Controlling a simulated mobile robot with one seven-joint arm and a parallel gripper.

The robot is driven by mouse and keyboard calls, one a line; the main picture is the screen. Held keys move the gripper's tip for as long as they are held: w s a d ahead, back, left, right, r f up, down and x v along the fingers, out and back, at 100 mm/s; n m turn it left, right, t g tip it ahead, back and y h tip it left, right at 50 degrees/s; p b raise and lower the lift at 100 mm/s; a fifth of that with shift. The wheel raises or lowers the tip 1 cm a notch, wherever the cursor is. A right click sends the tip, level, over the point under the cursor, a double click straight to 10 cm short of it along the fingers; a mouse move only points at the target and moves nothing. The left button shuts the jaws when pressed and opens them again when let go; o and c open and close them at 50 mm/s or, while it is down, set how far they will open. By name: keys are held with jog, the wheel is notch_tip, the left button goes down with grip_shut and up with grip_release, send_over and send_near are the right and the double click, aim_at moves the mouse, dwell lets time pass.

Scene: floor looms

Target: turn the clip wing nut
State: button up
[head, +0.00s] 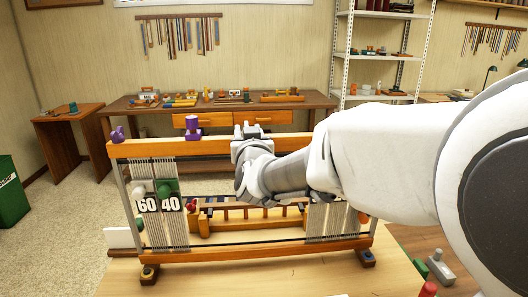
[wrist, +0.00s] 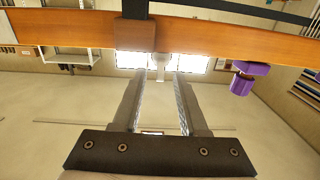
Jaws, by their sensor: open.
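A wooden loom (head: 290,143) stands on the table, with a top beam that also crosses the upper wrist view (wrist: 60,30). A purple clip-like piece (head: 193,127) sits on this beam, left of my gripper; it shows at the right in the wrist view (wrist: 242,82). My gripper (wrist: 158,78) is open at the beam. I cannot tell which piece is the clip wing nut, or whether the fingers touch the knob.
White and green pieces marked 60 (head: 147,205) and 40 (head: 171,204) hang at the loom's left warp. Grey and green blocks (head: 440,268) and a red piece (head: 428,289) lie at the table's right. A workbench (head: 115,105) and shelves (head: 375,50) stand behind.

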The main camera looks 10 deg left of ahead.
jog(key=v, duration=1.3)
jog(key=shift+s, duration=0.2)
jog(key=s+d+f+m+g+h+p, duration=0.1)
jog(key=s+d+g+p, duration=0.3)
jog(key=s+d, duration=0.5)
jog(key=s+d+f+m+g+h+p, duration=0.2)
jog(key=s+d+g, duration=0.5)
jog(key=d, duration=0.7)
jog(key=shift+s+d+f+g+h+p, duration=0.35)
jog(key=shift+s+f+h+p, duration=0.2)
jog(key=shift+s+h+p, duration=0.55)
